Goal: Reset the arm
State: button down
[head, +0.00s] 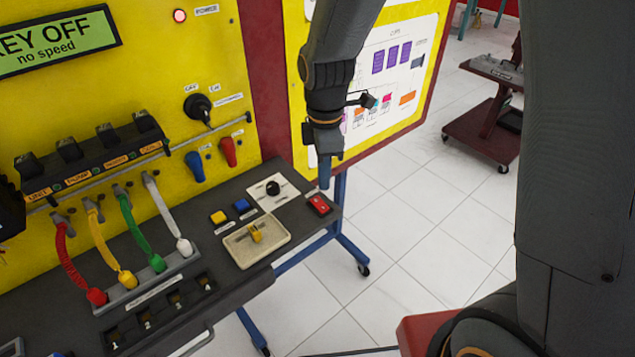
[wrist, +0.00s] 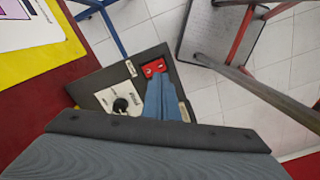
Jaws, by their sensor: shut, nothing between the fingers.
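My gripper (head: 325,178) points down with its blue fingers shut and nothing held. In the head view its tips are just above the red rocker switch (head: 319,204) at the right end of the dark console shelf. The wrist view shows the blue fingers (wrist: 165,95) closed together, with the red switch (wrist: 154,68) right at their tips. I cannot tell whether the tips touch the switch. My arm comes down from the top of the head view, in front of the yellow panel and the diagram poster.
The shelf holds a black knob (head: 273,188), blue and yellow buttons, a tray (head: 257,240) with a yellow piece, and several coloured cables on the left. The yellow panel (head: 150,80) stands behind. A dark red cart (head: 483,125) stands at the right. White floor tiles are open between.

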jog(key=s+d+f+m+t+b, duration=0.1)
jog(key=s+d+m+b, duration=0.5)
jog(key=d+m, duration=0.6)
jog(key=s+f+m, duration=0.1)
jog(key=m, duration=0.5)
jog(key=shift+s+d+m, duration=0.3)
jog(key=shift+d+m, duration=0.1)
jog(key=shift+f, duration=0.1)
